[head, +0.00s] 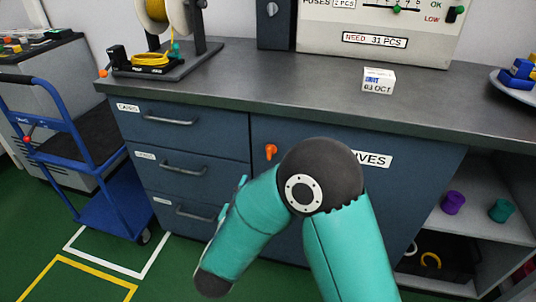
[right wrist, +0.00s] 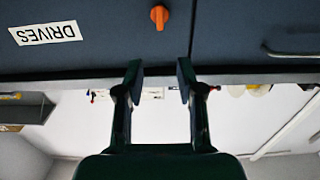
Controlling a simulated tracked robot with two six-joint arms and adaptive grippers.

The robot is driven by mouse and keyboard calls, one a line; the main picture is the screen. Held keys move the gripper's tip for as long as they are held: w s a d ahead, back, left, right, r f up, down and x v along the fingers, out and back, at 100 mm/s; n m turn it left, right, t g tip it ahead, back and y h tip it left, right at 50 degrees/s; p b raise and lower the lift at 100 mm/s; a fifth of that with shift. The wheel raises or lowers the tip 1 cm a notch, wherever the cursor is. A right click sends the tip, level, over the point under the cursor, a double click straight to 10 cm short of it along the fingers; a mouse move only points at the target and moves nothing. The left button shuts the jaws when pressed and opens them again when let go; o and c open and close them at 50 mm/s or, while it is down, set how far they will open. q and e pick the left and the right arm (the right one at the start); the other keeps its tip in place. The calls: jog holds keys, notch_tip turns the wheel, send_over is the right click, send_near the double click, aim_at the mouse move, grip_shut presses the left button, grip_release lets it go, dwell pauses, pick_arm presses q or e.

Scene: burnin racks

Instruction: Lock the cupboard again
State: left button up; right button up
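The cupboard (head: 420,170) is a dark blue door under the counter, and it looks shut. Its DRIVES label (head: 373,159) is partly hidden by my right arm in the head view. An orange turn handle (head: 271,151) sits at the door's upper left; I cannot tell whether it is locked. The right wrist view is upside down and shows the handle (right wrist: 159,17) and the full label (right wrist: 45,33). My right gripper (right wrist: 158,75) is open and empty, apart from the handle. In the head view my own arm mostly hides that gripper. My left gripper is out of view.
Drawers (head: 182,165) stand left of the door and open shelves (head: 470,225) with cups right of it. A blue trolley (head: 105,205) stands at the left.

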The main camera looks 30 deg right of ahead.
aim_at(268, 150)
jog(key=x, duration=1.4)
jog(key=shift+w+b, duration=0.15)
jog(key=shift+b, duration=0.2)
grip_shut()
jog(key=shift+a, duration=0.1)
